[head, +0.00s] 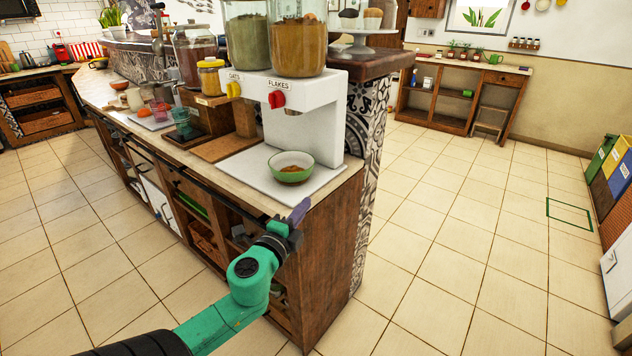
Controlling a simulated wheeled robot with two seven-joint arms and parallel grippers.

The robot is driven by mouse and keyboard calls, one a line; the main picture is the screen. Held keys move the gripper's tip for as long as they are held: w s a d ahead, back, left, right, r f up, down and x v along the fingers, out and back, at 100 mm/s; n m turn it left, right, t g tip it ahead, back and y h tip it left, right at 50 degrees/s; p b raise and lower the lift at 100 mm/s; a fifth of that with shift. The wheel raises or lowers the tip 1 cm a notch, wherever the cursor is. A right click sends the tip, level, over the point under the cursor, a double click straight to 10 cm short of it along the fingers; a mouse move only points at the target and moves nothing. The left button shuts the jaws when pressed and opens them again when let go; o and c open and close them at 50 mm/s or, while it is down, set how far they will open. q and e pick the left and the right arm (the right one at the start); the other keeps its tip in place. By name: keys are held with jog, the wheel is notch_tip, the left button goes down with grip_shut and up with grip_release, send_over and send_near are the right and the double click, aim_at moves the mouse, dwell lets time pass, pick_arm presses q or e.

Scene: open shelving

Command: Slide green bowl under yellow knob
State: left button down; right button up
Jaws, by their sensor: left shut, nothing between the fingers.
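The green bowl (290,166) sits upright on the white base of the cereal dispenser (304,115). It is pale inside and holds some brown contents. It stands below and slightly right of the red knob (277,100), labelled flakes. The yellow knob (234,90), labelled oats, is to the left, above the tray area left of the bowl. My left gripper (299,211) is shut and empty at the counter's front right corner, in front of the bowl and apart from it. My right gripper is not in view.
A wooden board (228,146) lies left of the dispenser base. A yellow-lidded jar (210,78) and a green-tinted cup (182,122) stand farther left. The counter's front edge and a dark rail run below the dispenser.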

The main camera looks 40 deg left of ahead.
aim_at(307, 192)
pick_arm(q)
jog(key=w+a, duration=0.2)
jog(key=w, duration=0.1)
jog(key=w+a, duration=0.4)
jog(key=w, duration=0.1)
jog(key=shift+w+a+r, duration=0.1)
jog(key=shift+w+a, duration=0.15)
jog(key=shift+w, duration=0.2)
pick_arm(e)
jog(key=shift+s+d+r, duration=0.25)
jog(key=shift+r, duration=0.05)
pick_arm(q)
jog(key=shift+a, duration=0.1)
